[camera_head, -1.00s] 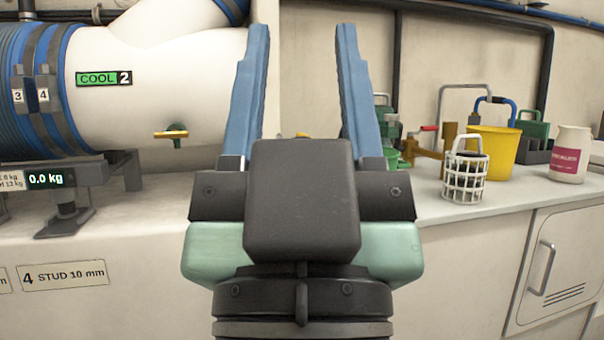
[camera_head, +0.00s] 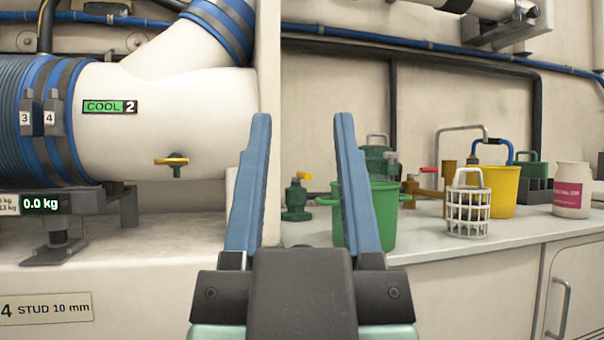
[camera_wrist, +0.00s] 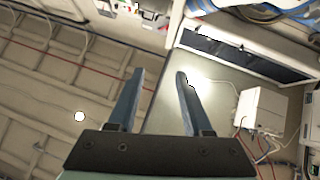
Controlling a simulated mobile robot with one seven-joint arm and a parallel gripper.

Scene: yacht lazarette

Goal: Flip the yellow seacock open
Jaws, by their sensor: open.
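Several valves are in the head view. A green valve body (camera_head: 297,203) with a small orange-yellow handle (camera_head: 304,176) stands on the counter, between my fingers in the picture and left of the green bucket. A brass valve (camera_head: 428,190) with a red handle (camera_head: 429,170) stands right of the bucket, partly hidden. I cannot tell which one is the yellow seacock. My gripper (camera_head: 302,120) is open and empty, pointing up in front of the counter, touching nothing.
The green bucket (camera_head: 384,222) stands close to the green valve. A white wire basket (camera_head: 468,212), a yellow bucket (camera_head: 507,184) and a white jar (camera_head: 572,190) stand further right. The large white pipe (camera_head: 165,125) fills the left. The counter front (camera_head: 430,250) is clear.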

